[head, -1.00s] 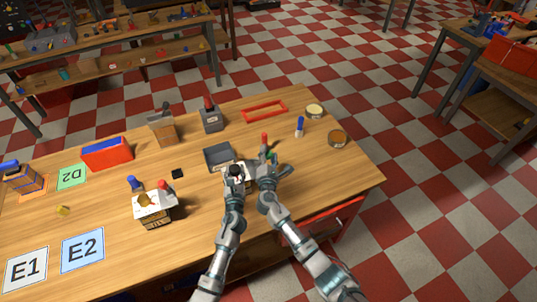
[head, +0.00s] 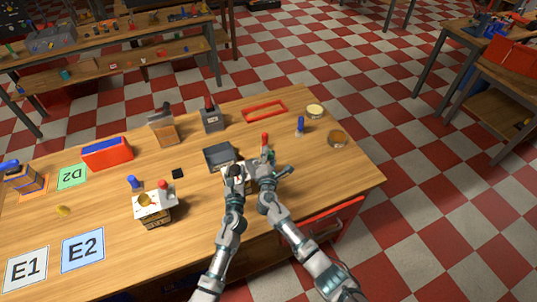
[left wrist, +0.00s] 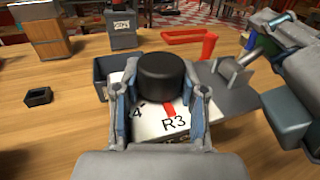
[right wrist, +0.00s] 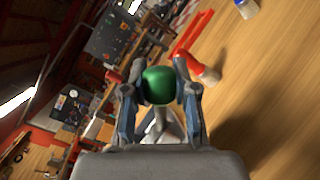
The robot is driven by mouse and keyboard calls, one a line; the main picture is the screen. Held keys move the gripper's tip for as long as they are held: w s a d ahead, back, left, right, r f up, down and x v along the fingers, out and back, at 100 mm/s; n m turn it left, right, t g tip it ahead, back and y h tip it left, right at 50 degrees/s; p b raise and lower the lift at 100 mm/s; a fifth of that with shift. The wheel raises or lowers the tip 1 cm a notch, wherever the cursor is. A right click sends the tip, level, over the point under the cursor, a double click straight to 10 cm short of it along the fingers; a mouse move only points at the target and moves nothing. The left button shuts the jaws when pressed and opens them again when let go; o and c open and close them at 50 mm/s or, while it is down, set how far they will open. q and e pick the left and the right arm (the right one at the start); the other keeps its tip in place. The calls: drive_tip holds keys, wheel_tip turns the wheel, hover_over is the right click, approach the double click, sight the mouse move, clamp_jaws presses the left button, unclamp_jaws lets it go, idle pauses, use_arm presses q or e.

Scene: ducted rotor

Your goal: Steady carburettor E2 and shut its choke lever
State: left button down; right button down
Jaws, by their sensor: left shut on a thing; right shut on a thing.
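My left gripper (head: 236,174) is shut around a black round knob (left wrist: 165,76) on a white-topped unit; its white plate (left wrist: 148,117) is marked "R3" and has a red stripe. My right gripper (head: 267,163) is shut on a green ball-shaped knob (right wrist: 158,86), just right of my left gripper in the head view. A red-tipped upright (head: 265,139) stands just behind my right gripper. My grippers hide much of the unit between them, and no E2 mark shows on it. The blue-bordered E2 card (head: 84,265) lies bare at the front left.
Another white-topped unit (head: 152,207) with a red knob stands left of my arms, a blue-topped piece (head: 134,183) beside it. A grey tray (head: 218,153) sits close behind my left gripper.

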sight(258, 162)
drive_tip(key=shift+n, duration=0.3)
drive_tip(key=n, duration=0.1)
drive_tip(key=a+r+n+t, duration=0.1)
drive_tip(key=shift+s+n, duration=0.2)
drive_tip(key=shift+n, duration=0.1)
drive_tip(key=n, duration=0.1)
drive_tip(key=a+n+t+y, duration=0.1)
drive_tip(key=n, duration=0.2)
drive_tip(key=shift+s+a+r+t, duration=0.25)
drive_tip(key=shift+s+r+t, duration=0.05)
drive_tip(key=shift+s+r, duration=0.1)
drive_tip(key=n, duration=0.1)
drive_tip(key=a+n+y, duration=0.1)
drive_tip(key=n, duration=0.1)
drive_tip(key=shift+s+a+r+n+t+y, duration=0.15)
drive_tip(key=shift+s+a+n+t+y, duration=0.1)
drive_tip(key=shift+n+t+y, duration=0.15)
drive_tip(key=shift+s+a+n+y, duration=0.1)
drive_tip(key=shift+a+n+y, duration=0.15)
drive_tip(key=shift+n, duration=0.35)
drive_tip(key=shift+s+a+n+y, duration=0.15)
drive_tip(key=shift+n+y, duration=0.2)
drive_tip(key=shift+n, duration=0.25)
drive_tip(key=c, duration=0.9)
unclamp_jaws()
drive_tip(key=shift+o, duration=0.2)
drive_tip(key=shift+w+a, duration=0.1)
